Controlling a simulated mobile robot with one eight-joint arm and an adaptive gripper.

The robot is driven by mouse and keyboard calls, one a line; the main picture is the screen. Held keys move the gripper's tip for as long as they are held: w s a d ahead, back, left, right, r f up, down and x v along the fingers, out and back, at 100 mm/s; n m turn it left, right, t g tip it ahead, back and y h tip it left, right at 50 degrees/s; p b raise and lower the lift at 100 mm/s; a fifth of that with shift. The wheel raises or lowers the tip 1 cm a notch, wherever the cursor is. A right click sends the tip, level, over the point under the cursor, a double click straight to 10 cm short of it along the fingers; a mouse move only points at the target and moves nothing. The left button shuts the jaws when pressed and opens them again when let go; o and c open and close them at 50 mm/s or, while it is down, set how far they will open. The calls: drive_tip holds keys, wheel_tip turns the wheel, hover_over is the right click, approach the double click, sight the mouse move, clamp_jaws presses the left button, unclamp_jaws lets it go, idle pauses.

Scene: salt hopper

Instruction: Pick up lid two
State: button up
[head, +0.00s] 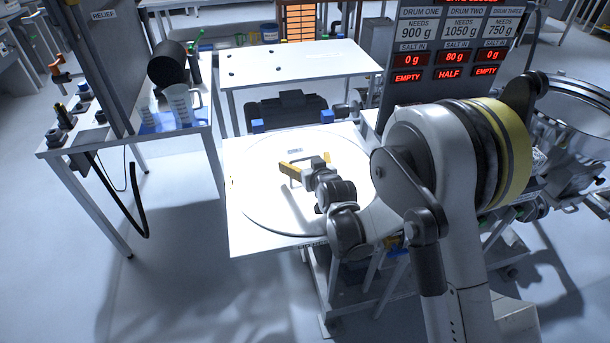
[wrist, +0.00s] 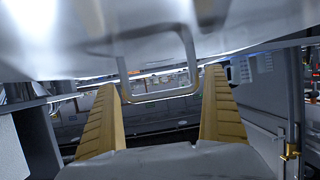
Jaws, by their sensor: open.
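A large round pale lid (head: 265,195) lies flat on a white table in the head view. It carries a small label (head: 295,150) that is too small to read, so I cannot tell its number. My gripper (head: 304,164) is over the lid, with its yellow fingers apart. In the wrist view the lid's shiny surface (wrist: 75,38) fills the top. Its squared metal handle (wrist: 158,97) shows between the open fingertips of my gripper (wrist: 161,82), with a gap on both sides. My arm hides the lid's right side in the head view.
The white table (head: 245,240) holds the lid. A display board (head: 448,45) stands behind it, reading drum two as half. A side table at left bears a black cylinder (head: 167,65) and a clear jug (head: 182,104). Another white table (head: 290,62) is behind. Metal vessel (head: 580,110) at right.

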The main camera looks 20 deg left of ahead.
drive_tip(key=c, duration=1.2)
drive_tip(key=shift+r, duration=0.2)
